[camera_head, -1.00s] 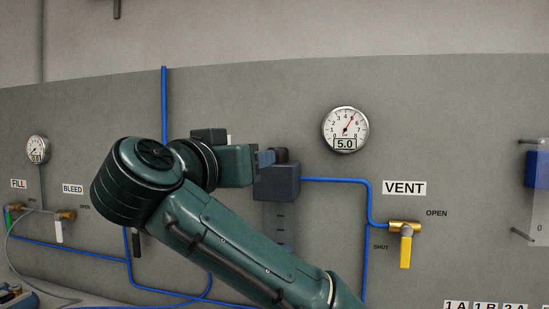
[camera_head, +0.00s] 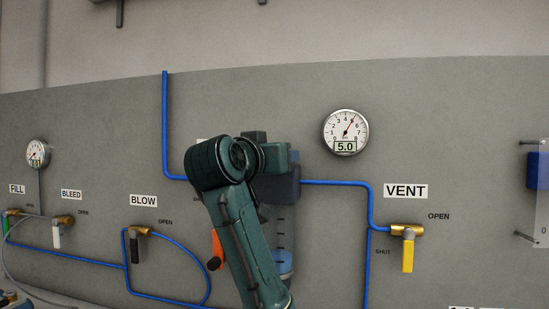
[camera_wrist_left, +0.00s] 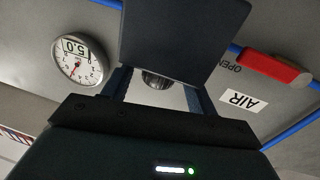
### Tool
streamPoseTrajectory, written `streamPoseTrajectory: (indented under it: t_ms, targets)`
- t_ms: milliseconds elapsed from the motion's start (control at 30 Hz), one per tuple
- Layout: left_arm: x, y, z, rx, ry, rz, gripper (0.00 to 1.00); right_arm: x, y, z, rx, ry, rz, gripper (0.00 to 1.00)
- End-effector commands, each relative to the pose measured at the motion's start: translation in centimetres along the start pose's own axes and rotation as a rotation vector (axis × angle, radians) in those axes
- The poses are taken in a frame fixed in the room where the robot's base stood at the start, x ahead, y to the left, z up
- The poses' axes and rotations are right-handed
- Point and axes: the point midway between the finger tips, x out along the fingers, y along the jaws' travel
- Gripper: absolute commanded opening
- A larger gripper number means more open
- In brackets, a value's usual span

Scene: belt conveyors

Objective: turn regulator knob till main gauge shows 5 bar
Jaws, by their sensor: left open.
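The main gauge (camera_head: 346,132) is a round white dial on the grey panel with a digital readout of 5.0. It also shows, rotated, in the left wrist view (camera_wrist_left: 80,60). The dark blue regulator body (camera_head: 285,188) is left of and below it, partly covered by my left arm. The regulator knob (camera_wrist_left: 157,80) shows as a dark rounded piece below the body in the left wrist view. My left gripper (camera_wrist_left: 157,92) is open, its two fingers on either side of the knob. Contact cannot be told. My right gripper is not in view.
The VENT valve (camera_head: 407,250) with a yellow handle is to the right. A red-orange AIR handle (camera_head: 217,248) is beside my arm and in the wrist view. BLOW, BLEED and FILL valves and a small gauge (camera_head: 38,153) are left. Blue pipes run along the panel.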

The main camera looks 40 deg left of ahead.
Motion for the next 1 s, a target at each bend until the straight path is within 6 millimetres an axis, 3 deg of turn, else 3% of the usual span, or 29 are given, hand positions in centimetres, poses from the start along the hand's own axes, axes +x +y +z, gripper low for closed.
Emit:
streamPoseTrajectory:
  t_ms: [400,933,1000]
  targets:
    - [0.8,-0.01,0.05,0.0,0.0,0.0,0.57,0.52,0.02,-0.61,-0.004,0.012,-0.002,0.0]
    - [0.76,-0.01,0.03,0.0,0.0,0.0,0.14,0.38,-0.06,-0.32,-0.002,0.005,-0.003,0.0]
    - [0.77,-0.03,0.02,0.0,0.0,0.002,0.14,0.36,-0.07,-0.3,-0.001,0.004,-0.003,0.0]
